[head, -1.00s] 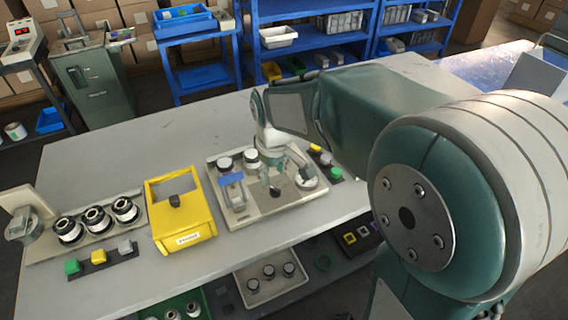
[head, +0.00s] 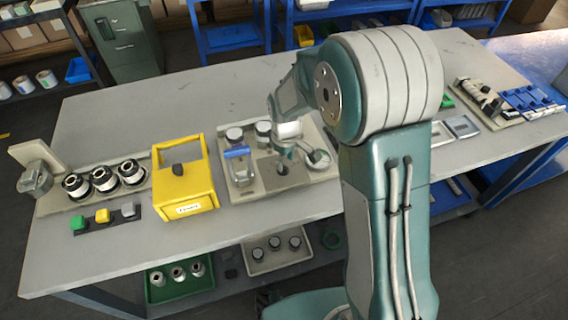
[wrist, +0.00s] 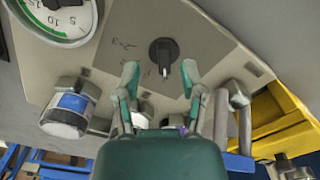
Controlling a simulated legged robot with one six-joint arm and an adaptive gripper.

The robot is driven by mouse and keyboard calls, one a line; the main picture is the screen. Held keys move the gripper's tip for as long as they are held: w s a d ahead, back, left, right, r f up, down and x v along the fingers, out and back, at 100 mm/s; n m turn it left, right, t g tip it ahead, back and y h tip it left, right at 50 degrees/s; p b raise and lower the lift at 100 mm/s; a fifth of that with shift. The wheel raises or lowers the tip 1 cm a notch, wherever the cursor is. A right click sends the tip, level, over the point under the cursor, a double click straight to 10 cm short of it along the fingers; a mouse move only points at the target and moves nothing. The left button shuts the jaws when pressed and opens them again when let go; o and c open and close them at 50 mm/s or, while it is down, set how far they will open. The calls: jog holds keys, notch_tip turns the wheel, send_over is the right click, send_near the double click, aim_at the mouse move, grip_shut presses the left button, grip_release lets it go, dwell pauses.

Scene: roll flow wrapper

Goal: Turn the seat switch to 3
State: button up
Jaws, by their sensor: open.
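The switch is a black rotary knob (wrist: 163,52) with a pale pointer, on a beige panel (wrist: 205,35) in the wrist view. The pointer faces down toward my gripper. Small dark marks are drawn beside the knob, too small to read surely. My gripper (wrist: 160,76) is open and empty, its two green fingertips apart on either side below the knob in the picture, not visibly touching it. In the head view the knob (head: 281,169) shows as a dark spot on the panel (head: 270,187), with my gripper (head: 290,150) just above it.
A round gauge (wrist: 58,20) and a white-and-blue capped cylinder (wrist: 67,115) stand on the panel. A yellow box (head: 185,185) is left of the panel, near rollers and coloured buttons. The table's far left (head: 110,120) is clear.

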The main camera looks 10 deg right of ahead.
jog(key=shift+d+f, duration=0.1)
jog(key=shift+f, duration=0.85)
jog(key=shift+a+f, duration=0.2)
jog(key=shift+a, duration=0.4)
jog(key=c, duration=0.6)
jog(key=shift+d, duration=0.2)
grip_shut()
jog(key=m, duration=0.2)
jog(key=shift+s+m, duration=0.1)
jog(key=shift+m, duration=0.3)
jog(key=shift+d+f+m, duration=0.1)
jog(key=shift+m, duration=1.8)
jog(key=shift+s, duration=0.1)
